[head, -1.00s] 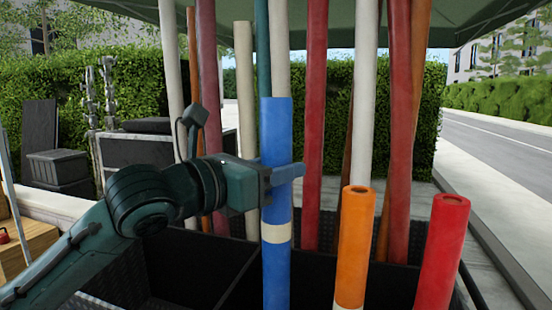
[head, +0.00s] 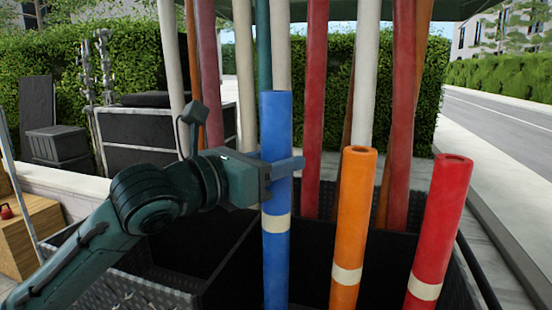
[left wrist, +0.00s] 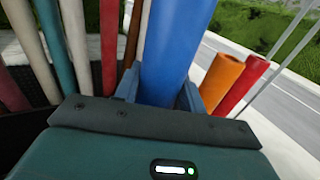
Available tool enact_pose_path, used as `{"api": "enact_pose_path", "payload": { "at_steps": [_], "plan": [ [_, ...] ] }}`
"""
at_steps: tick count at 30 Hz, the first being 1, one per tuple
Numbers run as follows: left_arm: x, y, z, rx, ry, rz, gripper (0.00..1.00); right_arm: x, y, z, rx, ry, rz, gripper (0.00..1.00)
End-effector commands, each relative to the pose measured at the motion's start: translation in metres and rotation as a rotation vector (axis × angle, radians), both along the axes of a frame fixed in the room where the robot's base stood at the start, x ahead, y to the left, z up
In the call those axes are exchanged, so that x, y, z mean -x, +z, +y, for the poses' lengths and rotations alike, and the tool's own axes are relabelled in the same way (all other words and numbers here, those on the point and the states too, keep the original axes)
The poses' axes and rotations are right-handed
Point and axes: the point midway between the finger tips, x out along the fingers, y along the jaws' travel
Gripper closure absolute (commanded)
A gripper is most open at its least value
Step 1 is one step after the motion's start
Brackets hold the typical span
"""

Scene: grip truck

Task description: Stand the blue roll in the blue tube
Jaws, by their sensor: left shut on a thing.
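The blue roll (head: 276,190) is long and upright with a cream band, in the middle of the head view. My left gripper (head: 283,167) is shut on it, above the band. The roll also fills the middle of the left wrist view (left wrist: 172,50), between the fingers. Its lower end runs out of the bottom of the head view. I cannot make out a separate blue tube, nor whether the roll's foot is inside one. My right gripper is not in view.
An orange roll (head: 353,220) and a red roll (head: 440,225), both upright with cream bands, stand to the right. Several tall poles, including a teal one (head: 264,50) and a red one (head: 315,120), rise behind. Dark walled compartments (head: 235,275) lie below.

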Motion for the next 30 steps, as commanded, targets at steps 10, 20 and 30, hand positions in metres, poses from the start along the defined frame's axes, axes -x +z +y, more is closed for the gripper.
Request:
{"api": "enact_pose_path", "payload": {
  "at_steps": [10,20,30],
  "plan": [
    [0.000,-0.017,0.000,0.002,-0.001,-0.003,1.00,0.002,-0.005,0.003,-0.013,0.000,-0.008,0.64],
    [0.000,-0.034,0.000,0.002,0.000,-0.003,1.00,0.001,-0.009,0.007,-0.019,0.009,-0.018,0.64],
    [0.000,-0.051,0.000,0.001,0.000,-0.002,1.00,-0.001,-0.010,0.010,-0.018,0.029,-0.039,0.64]
  ]
}}
